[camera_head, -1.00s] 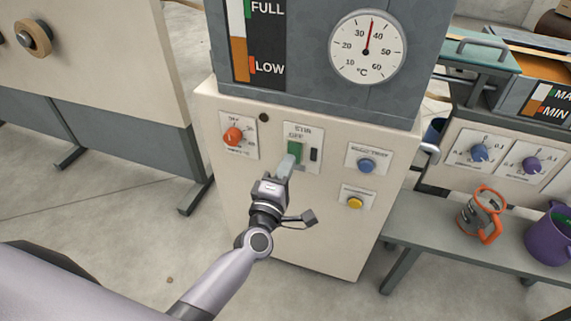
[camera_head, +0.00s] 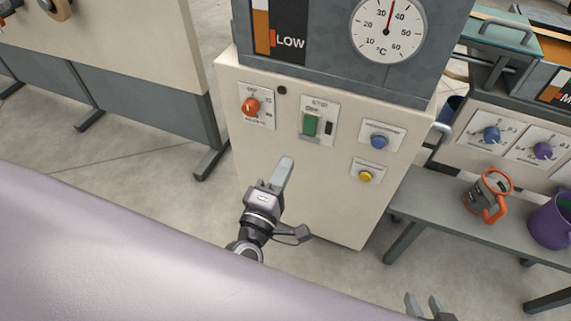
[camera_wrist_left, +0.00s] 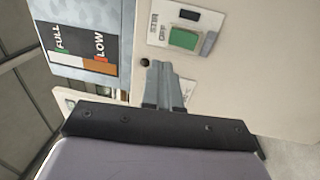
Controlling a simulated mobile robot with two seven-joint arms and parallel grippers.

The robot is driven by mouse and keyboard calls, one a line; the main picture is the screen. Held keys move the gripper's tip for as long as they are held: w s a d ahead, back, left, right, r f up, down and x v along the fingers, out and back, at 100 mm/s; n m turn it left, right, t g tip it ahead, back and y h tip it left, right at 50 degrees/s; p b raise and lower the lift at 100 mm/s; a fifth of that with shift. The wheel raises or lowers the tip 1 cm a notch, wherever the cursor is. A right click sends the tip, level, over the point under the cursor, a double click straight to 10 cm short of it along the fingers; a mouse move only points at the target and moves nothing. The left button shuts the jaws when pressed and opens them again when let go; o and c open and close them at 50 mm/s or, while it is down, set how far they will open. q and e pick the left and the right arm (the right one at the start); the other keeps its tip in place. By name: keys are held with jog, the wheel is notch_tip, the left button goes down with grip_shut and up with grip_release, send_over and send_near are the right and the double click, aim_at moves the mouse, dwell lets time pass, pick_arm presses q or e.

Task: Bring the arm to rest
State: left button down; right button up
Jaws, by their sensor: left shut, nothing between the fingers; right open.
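My left gripper (camera_head: 284,172) is shut and empty, in front of the cream cabinet (camera_head: 310,200) and below its panel. It is apart from the green STIR switch (camera_head: 311,124), which sits up and to its right. In the left wrist view the shut fingers (camera_wrist_left: 160,72) point towards the panel, with the green switch (camera_wrist_left: 184,39) beyond them. My right gripper (camera_head: 430,308) shows only its open fingertips at the bottom edge. My left arm fills much of the lower left.
The panel also has a red knob (camera_head: 250,107), a blue button (camera_head: 379,141) and a yellow button (camera_head: 365,176). A bench (camera_head: 420,200) on the right holds an orange-handled jug (camera_head: 480,196) and a purple bucket (camera_head: 550,222). Open floor lies left of the cabinet.

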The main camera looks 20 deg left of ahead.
dwell(0.3)
pick_arm(q)
jog(key=s+a+f+m+g+h, duration=0.3)
jog(key=s+f+m+g, duration=0.8)
jog(key=m, duration=0.8)
jog(key=s+a+r+m+t+y+p, duration=0.1)
jog(key=s+a+r+t+p, duration=0.1)
jog(key=r+p, duration=0.8)
jog(key=s+p, duration=0.1)
jog(key=p, duration=0.2)
jog(key=shift+s+r, duration=0.2)
